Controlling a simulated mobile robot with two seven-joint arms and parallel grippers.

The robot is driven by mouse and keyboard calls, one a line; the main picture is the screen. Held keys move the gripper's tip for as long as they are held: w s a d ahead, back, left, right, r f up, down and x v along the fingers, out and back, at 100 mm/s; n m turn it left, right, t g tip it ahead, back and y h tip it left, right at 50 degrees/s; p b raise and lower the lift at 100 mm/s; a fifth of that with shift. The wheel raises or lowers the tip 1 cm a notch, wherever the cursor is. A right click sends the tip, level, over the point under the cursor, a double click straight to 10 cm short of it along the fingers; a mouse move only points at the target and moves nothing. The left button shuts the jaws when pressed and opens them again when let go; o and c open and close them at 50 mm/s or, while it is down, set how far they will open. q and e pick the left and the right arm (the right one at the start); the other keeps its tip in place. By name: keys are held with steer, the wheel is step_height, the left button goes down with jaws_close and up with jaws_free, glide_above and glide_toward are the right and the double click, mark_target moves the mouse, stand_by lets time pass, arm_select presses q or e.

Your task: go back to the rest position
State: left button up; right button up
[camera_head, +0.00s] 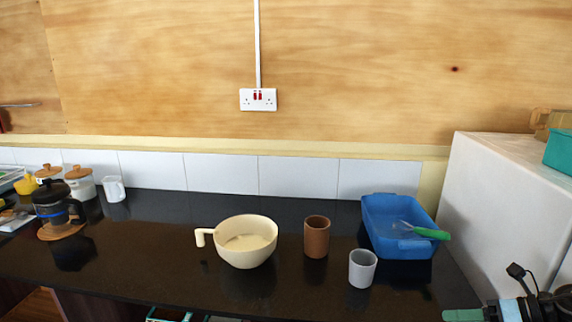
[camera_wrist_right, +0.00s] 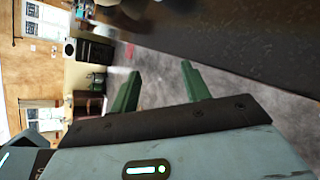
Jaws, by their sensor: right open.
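My right gripper (camera_head: 464,314) shows at the bottom right corner of the head view, low in front of the counter, with green fingers and dark cables on its arm. In the right wrist view my right gripper (camera_wrist_right: 160,80) has its two green fingers wide apart with nothing between them. The dark counter edge lies above the fingers there. My left gripper does not show.
The black counter (camera_head: 140,255) carries a cream mug-like bowl (camera_head: 246,257), a brown cup (camera_head: 316,240), a grey cup (camera_head: 362,268) and a blue tub (camera_head: 400,244) with a green-handled utensil (camera_head: 432,233). A French press (camera_head: 52,206) stands left. A white box-like unit (camera_head: 500,210) stands right.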

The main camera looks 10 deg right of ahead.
steer(key=s+a+f+m+t+h+p, duration=0.15)
steer(key=s+a+f+m+h, duration=0.35)
steer(key=f+m, duration=0.55)
steer(key=s+a+f+m+t+h+b, duration=0.1)
steer(key=s+a+f+m+t, duration=0.15)
steer(key=s+f+m, duration=0.75)
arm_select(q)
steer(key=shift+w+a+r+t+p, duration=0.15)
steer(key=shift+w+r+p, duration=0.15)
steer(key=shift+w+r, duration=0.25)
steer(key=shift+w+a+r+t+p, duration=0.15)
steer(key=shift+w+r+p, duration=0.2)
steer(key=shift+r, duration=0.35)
arm_select(e)
steer(key=s+a+f+m+g, duration=0.1)
steer(key=s+a+f+m, duration=0.1)
steer(key=s+a+m, duration=0.1)
steer(key=s+a+f+m+g+h, duration=0.1)
steer(key=s+a+f+m, duration=0.1)
steer(key=s+a+m, duration=0.2)
steer(key=s+a+f+m+g, duration=0.1)
steer(key=s+a+f+m, duration=0.2)
steer(key=a+m, duration=0.3)
steer(key=a, duration=0.2)
steer(key=shift+s+a+m, duration=0.2)
steer(key=shift+a+m, duration=0.1)
steer(key=shift+m, duration=0.05)
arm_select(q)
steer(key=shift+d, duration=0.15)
